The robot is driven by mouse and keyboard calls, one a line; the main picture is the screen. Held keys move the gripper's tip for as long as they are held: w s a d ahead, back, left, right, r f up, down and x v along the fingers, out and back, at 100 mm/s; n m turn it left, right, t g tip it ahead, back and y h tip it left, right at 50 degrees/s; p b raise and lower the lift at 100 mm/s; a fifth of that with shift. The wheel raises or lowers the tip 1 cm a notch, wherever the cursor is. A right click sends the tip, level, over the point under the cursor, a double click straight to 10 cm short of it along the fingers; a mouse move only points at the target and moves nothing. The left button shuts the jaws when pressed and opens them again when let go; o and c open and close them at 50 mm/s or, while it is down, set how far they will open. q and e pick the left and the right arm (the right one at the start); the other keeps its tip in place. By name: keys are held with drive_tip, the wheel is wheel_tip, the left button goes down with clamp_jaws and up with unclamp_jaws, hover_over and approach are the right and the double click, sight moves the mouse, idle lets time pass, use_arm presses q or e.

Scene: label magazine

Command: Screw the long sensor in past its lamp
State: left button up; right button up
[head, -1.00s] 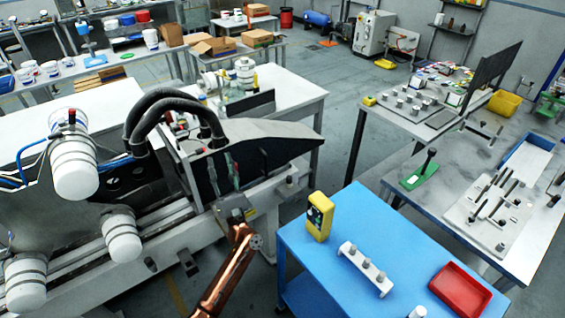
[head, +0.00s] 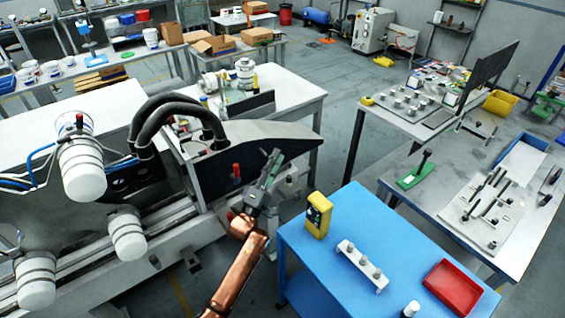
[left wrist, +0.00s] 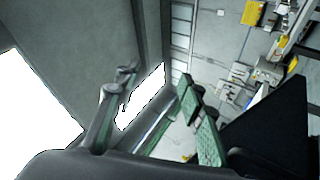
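My left gripper (head: 274,167) is raised beside the machine's dark sloping housing (head: 275,139), to the right of a red-topped peg (head: 236,171) that stands at the housing's front face. The peg may be the long sensor; its lamp is too small to make out. A second small red part (head: 229,216) shows lower on the machine. In the left wrist view the left gripper's fingers (left wrist: 160,98) stand apart, with green pads and nothing visible between them. The fingers do not touch the peg. My right gripper is out of view.
A blue table (head: 335,285) in front holds a yellow handheld device (head: 318,214), a white rack (head: 350,253) with several grey studs, a red tray (head: 452,286) and a white cylinder (head: 411,309). Grey benches with tools stand at right. Black hoses (head: 165,108) arch over the machine.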

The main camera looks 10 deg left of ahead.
use_arm(q)
drive_tip(key=shift+w+d+f+m+g+y+p, duration=0.15)
drive_tip(key=shift+w+d+f+m+g, duration=0.15)
drive_tip(key=shift+f+m+g, duration=0.2)
drive_tip(key=shift+w+d+f+m+g+y+p, duration=0.2)
drive_tip(key=shift+d+f+m+g, duration=0.2)
drive_tip(key=shift+m, duration=0.25)
drive_tip(key=shift+w+d+f+m+g+y+p, duration=0.15)
drive_tip(key=shift+w+d+f+m+g, duration=0.1)
drive_tip(key=shift+f+m+g, duration=0.25)
